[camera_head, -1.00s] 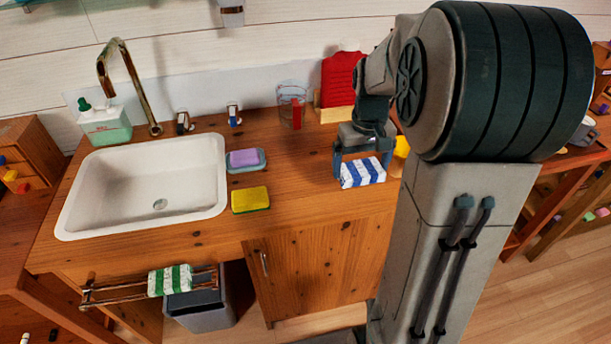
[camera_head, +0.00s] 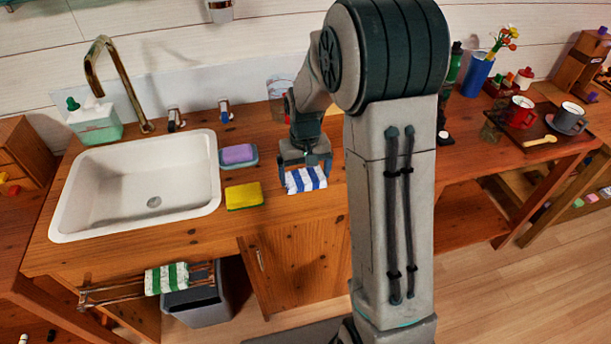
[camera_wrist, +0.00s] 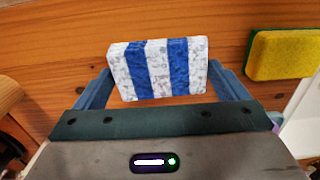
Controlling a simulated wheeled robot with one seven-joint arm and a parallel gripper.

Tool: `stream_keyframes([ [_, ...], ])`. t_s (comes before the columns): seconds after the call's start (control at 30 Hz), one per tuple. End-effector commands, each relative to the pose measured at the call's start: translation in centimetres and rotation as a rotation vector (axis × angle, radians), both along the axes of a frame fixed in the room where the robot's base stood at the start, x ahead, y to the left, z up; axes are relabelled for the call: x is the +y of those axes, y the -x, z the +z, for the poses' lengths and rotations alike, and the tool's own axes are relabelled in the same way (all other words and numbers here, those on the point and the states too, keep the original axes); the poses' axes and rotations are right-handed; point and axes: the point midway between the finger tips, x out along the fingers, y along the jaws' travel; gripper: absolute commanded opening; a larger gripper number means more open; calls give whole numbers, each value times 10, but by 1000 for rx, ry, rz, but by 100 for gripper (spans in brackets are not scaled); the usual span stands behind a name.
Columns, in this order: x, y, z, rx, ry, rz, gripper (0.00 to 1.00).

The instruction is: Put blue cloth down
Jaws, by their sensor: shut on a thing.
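The blue cloth (camera_head: 306,179) is a folded piece with blue and white stripes. My gripper (camera_head: 305,172) is shut on it, with one finger at each side, over the wooden counter (camera_head: 215,243) to the right of the yellow sponge. In the wrist view the cloth (camera_wrist: 160,68) sits between the two blue-grey fingers, with wood behind it. I cannot tell whether the cloth touches the counter or is just above it.
The yellow sponge (camera_head: 244,195), a purple sponge in a dish (camera_head: 238,155) and the white sink (camera_head: 140,185) are to the left. A green-striped cloth (camera_head: 167,279) hangs on the front rail. A clear cup (camera_head: 277,100) stands behind my gripper. Bare counter lies in front.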

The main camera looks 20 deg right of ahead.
Motion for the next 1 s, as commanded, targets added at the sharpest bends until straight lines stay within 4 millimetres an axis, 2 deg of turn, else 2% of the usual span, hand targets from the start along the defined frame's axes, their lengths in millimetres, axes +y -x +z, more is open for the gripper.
stream_keyframes([
  [0.13,0,0,-17,2,0,-1,75],
  [0.53,-1,0,-24,0,0,-1,75],
  [0.57,-1,0,-23,0,0,0,99],
  [0.87,-1,0,-19,0,0,0,100],
  [1.0,-1,-1,-4,-5,0,0,100],
])
